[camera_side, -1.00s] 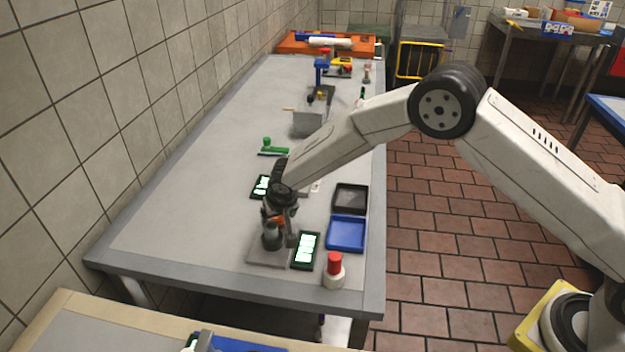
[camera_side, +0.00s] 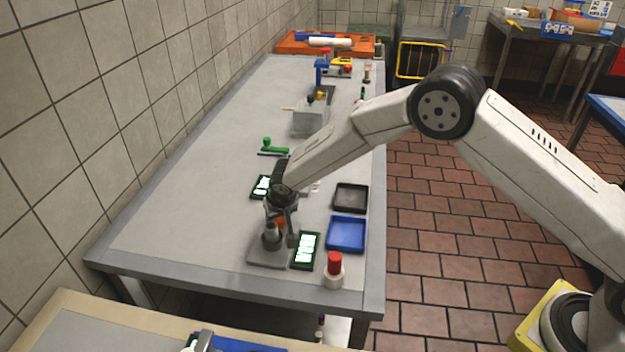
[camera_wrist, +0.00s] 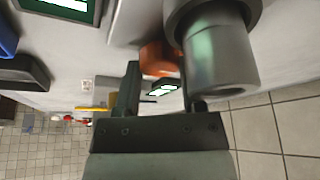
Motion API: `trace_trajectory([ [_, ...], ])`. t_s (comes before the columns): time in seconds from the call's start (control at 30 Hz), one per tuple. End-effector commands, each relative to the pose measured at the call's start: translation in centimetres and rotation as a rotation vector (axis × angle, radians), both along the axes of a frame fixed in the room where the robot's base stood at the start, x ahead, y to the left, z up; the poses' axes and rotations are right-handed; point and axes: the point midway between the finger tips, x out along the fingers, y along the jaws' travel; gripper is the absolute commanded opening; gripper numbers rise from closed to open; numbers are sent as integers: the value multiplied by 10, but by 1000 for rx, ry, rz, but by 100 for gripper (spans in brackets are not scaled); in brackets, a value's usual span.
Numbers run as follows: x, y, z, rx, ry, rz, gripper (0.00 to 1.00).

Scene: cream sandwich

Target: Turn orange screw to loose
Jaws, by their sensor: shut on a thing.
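The orange screw (camera_wrist: 157,59) shows in the wrist view between the two dark fingers of my gripper (camera_wrist: 161,82). My gripper is shut on it. In the side view only a small orange patch of the screw (camera_side: 281,221) shows, below my wrist; my gripper (camera_side: 280,230) hides much of it. A grey metal cylinder (camera_wrist: 221,62) stands beside the screw and right finger in the wrist view. In the side view the cylinder rises from a flat grey base plate (camera_side: 258,258) near the table's front end. The screw's threads are hidden.
A dark-framed display (camera_side: 305,250) lies right of the base plate. A white bottle with a red cap (camera_side: 333,268), a blue tray (camera_side: 346,233) and a black tray (camera_side: 350,197) are near the right edge. The table's left side (camera_side: 170,215) is clear.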

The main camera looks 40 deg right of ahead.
Motion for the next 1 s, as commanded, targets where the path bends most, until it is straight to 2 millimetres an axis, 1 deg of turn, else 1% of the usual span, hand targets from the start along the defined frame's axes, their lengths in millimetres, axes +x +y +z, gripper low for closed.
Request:
trace_trajectory([
  [0.27, 0, -1, 1, -1, 1, 75, 0],
  [1.0, 0, -2, 0, 1, 2, 407, 0],
])
